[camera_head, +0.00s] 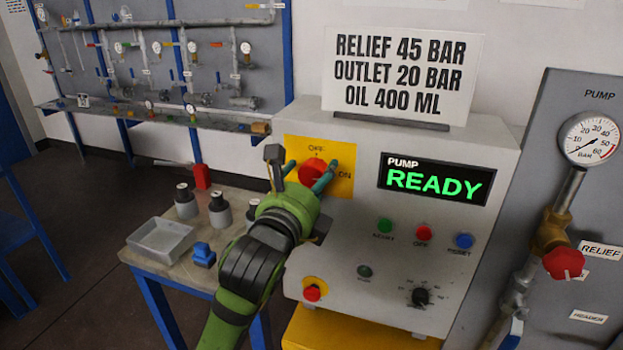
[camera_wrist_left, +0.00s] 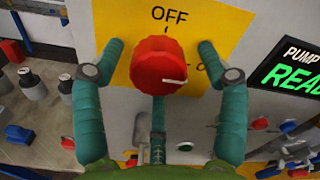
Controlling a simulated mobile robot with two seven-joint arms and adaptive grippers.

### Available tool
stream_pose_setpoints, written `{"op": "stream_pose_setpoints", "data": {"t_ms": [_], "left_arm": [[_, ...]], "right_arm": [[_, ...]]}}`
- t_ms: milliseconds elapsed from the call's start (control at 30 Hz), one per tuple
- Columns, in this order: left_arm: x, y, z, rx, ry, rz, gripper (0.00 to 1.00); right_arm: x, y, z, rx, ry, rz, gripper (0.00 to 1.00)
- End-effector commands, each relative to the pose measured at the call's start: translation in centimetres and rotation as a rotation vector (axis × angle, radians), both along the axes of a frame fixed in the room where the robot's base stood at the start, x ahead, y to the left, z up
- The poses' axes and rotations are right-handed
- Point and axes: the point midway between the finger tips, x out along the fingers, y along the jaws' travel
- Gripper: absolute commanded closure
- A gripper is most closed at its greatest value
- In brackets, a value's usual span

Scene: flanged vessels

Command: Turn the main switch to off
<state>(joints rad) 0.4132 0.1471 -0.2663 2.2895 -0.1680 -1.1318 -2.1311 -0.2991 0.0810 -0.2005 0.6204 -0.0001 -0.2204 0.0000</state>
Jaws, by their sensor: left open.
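The main switch is a round red knob (camera_head: 312,172) on a yellow plate (camera_head: 343,186) at the upper left of the pump panel. OFF is printed above it and ON to its right. In the left wrist view the red knob (camera_wrist_left: 158,66) has a white mark on its right side, toward ON. My left gripper (camera_head: 299,170) is open, its fingers on either side of the knob. In the left wrist view my left gripper (camera_wrist_left: 161,48) shows gaps between both fingers and the knob. My right gripper is not in view.
The panel has a PUMP READY display (camera_head: 437,179), small coloured buttons and a black dial (camera_head: 420,297). A gauge (camera_head: 590,138) and red-handled valve (camera_head: 564,263) are at the right.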

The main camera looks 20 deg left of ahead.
Motion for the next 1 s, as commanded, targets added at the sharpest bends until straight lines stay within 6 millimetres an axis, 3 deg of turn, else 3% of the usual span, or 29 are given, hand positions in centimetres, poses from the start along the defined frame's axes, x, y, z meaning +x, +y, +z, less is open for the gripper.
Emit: {"op": "stream_pose_setpoints", "data": {"t_ms": [33,167,200,633,1000], "left_arm": [[0.0,0.0,0.0,0.000,0.000,0.000,0.26],[0.0,0.0,0.0,0.000,0.000,0.000,0.78],[0.0,0.0,0.0,0.000,0.001,-0.001,0.83],[0.0,-0.1,-0.1,-0.048,0.010,-0.003,0.83],[0.0,-0.2,-0.1,-0.315,0.027,-0.002,0.83]], "right_arm": [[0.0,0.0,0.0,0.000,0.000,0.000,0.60],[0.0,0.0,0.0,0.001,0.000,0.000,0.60],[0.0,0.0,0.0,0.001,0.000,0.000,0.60],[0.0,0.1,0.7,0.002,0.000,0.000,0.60],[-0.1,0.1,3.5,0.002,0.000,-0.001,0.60]]}}
